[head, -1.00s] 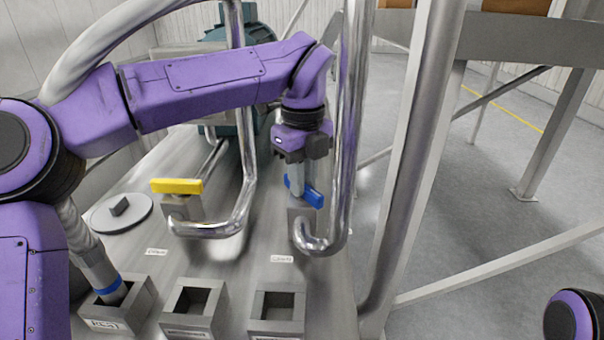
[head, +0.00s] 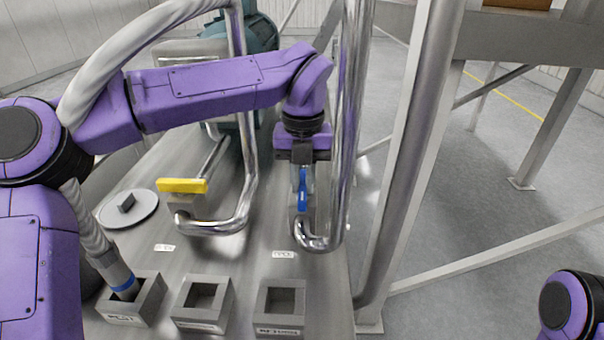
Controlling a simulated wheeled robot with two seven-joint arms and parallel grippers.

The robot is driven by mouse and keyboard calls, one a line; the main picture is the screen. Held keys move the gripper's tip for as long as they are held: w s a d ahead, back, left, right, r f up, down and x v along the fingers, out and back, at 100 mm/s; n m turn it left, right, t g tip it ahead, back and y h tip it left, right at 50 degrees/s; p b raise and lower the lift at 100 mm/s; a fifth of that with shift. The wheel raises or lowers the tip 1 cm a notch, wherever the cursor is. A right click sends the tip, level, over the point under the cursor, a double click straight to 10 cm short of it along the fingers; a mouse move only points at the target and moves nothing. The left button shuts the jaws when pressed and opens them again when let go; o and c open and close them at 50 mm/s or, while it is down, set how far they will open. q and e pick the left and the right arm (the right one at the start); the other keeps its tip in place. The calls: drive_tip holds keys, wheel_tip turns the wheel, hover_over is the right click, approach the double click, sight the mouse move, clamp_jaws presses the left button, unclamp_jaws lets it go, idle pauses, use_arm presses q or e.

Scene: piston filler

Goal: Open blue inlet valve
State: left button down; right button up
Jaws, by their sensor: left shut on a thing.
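The blue inlet valve handle (head: 302,192) sits on the right-hand pipe, just above its bottom bend. It now points lengthwise toward me, in line with the picture's vertical. My left gripper (head: 302,172) reaches down over it from behind and is shut on it; the fingers are partly hidden by the handle and the wrist. A yellow valve handle (head: 182,186) lies crosswise on the neighbouring pipe to the left. My right gripper is out of view; only a piece of my right arm shows at the lower right edge.
A shiny vertical pipe (head: 343,130) rises close beside my left wrist on the right. A round lid (head: 142,209) lies at left. Frame posts stand at right.

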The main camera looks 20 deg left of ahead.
sight(302, 184)
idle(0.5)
use_arm(q)
drive_tip(key=c, duration=1.1)
unclamp_jaws()
wheel_tip(302, 184, up, 11)
drive_tip(key=shift+f, duration=0.2)
drive_tip(key=shift+a, duration=0.1)
